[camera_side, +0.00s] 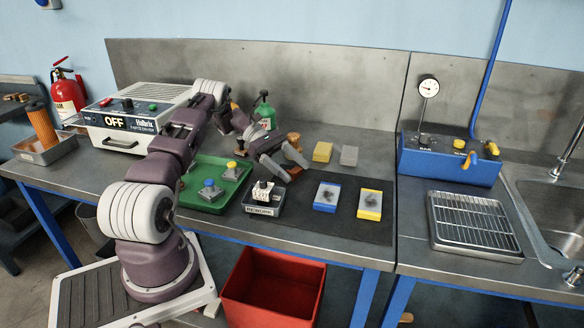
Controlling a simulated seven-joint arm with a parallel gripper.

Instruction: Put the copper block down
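A copper-brown block (294,138) shows at my gripper (289,158), over the back part of the dark mat (310,224). The block's brown shows above and below the near finger, which hides its middle. My gripper appears shut on it. I cannot tell whether the block's lower end touches the mat. A yellow block (322,152) and a grey block (349,156) stand just to the right of my gripper, apart from it.
A blue-edged plate (327,204) and a yellow-edged plate (370,212) lie on the mat in front. A bin marked REWORK (260,211) and a green tray (186,199) are left of them. The blue gauge box (445,163) and rack (474,224) stand right.

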